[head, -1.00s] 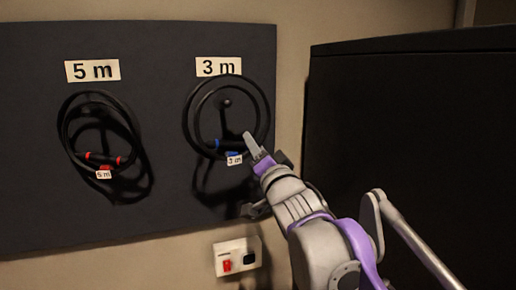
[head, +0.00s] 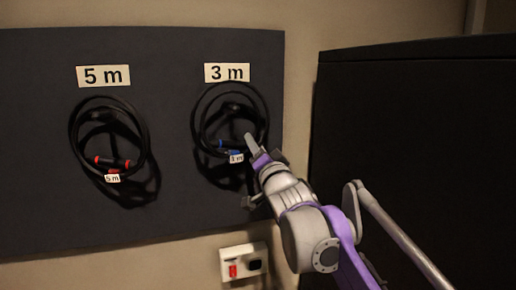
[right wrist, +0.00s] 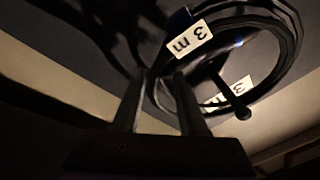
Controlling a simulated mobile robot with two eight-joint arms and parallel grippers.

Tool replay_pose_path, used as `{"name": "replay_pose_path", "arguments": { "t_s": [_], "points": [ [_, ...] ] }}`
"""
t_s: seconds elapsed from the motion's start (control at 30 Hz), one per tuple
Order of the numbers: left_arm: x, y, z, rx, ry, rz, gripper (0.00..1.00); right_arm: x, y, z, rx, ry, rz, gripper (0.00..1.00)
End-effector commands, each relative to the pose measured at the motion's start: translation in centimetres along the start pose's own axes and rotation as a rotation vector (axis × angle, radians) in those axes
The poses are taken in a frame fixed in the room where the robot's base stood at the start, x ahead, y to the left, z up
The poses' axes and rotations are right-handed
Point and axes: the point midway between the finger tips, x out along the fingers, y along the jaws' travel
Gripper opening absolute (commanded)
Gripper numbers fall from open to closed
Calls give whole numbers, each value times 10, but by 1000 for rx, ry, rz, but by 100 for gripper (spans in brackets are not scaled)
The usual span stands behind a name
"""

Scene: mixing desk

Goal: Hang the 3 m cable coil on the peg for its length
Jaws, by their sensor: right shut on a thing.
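The 3 m cable coil (head: 262,103) is a black ring with blue bands and a white "3 m" tag (head: 236,158). It is upright in front of the dark board, below the "3 m" label (head: 227,72). My right gripper (head: 255,150) is shut on the coil's lower right side. In the right wrist view the coil (right wrist: 292,35) crosses near the fingers (right wrist: 163,82). The ball-ended 3 m peg (right wrist: 242,112) shows at the ring's opening there; I cannot tell whether the coil rests on it. My left gripper is out of view.
A 5 m coil (head: 72,131) with red bands hangs on the board (head: 30,150) to the left, under its "5 m" label (head: 103,76). A black cabinet (head: 420,130) stands at the right. A wall box (head: 243,262) with a red switch is below the board.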

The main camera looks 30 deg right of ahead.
Motion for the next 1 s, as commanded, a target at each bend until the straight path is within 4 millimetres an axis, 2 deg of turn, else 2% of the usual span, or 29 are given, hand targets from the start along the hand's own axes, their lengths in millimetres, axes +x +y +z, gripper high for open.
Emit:
{"name": "replay_pose_path", "arguments": {
  "t_s": [0.33,1.0],
  "points": [
    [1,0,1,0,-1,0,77,12,9,9,2,1,-2,0],
    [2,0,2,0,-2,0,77,12,15,14,1,0,0,0]
  ]
}}
